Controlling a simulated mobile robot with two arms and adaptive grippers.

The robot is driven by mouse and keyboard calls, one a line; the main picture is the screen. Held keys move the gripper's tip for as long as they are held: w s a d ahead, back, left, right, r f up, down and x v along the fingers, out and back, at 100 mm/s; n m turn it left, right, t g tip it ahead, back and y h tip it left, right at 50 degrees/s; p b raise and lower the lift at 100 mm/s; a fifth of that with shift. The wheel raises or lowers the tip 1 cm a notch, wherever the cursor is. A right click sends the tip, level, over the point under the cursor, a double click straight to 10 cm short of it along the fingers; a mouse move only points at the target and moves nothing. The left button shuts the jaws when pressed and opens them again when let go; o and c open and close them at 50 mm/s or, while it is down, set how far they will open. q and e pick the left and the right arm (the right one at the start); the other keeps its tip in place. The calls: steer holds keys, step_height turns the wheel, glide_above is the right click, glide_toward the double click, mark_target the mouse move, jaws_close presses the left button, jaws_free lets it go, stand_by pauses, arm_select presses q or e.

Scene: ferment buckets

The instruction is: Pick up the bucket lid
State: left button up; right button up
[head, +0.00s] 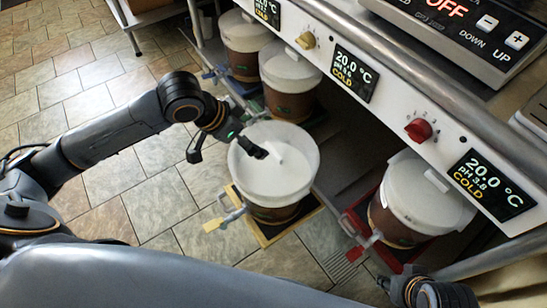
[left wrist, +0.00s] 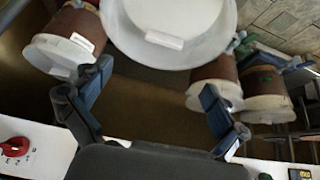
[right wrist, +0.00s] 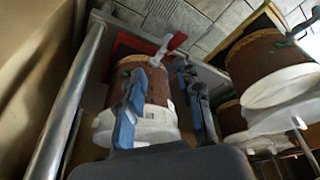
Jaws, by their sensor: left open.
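The nearest bucket stands pulled out in the middle of the head view, a brown bucket (head: 272,214) with a white lid (head: 272,138) on top. The lid's raised white handle (head: 292,162) shows there and in the left wrist view (left wrist: 163,39). My left gripper (head: 226,152) is open and empty, over the lid's left side. One finger hangs outside the rim, the other over the lid; contact cannot be told. My right gripper (right wrist: 163,100) has its fingers apart, with the red-station bucket (right wrist: 159,86) beyond them.
A white-lidded bucket (head: 410,190) stands on a red tray (head: 358,222) under the counter at right. Two more buckets (head: 288,75) (head: 245,40) stand behind. The counter front (head: 395,95) with knobs and displays overhangs them. Tiled floor (head: 95,75) lies clear at left.

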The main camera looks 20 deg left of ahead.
arm_select(q)
steer(key=b, duration=0.3)
glide_above(273, 150)
steer(key=s+a, duration=0.2)
steer(key=s, duration=0.1)
step_height(273, 150, down, 6)
steer(key=shift+f, duration=0.25)
steer(key=shift+w+f, duration=0.15)
steer(key=shift+f, duration=0.05)
steer(key=b+x, duration=0.1)
steer(key=x, duration=0.1)
steer(key=shift+w+d+f+b, duration=0.15)
steer(key=shift+f+b, duration=0.1)
steer(key=shift+b, duration=0.1)
steer(key=shift+b+x, duration=0.5)
steer(key=shift+x, duration=0.6)
arm_select(e)
steer(key=w+a+r+t+y, duration=0.1)
steer(key=w+a+r+t, duration=0.2)
steer(key=w+r+t, duration=0.3)
steer(key=w+a+r+t+y, duration=0.2)
steer(key=w+a+r+t, duration=0.1)
steer(key=w+r+t, duration=0.4)
steer(key=w+r, duration=0.1)
steer(key=w, duration=0.2)
steer(key=shift+w+a+n+y, duration=0.2)
steer(key=shift+n+y, duration=0.1)
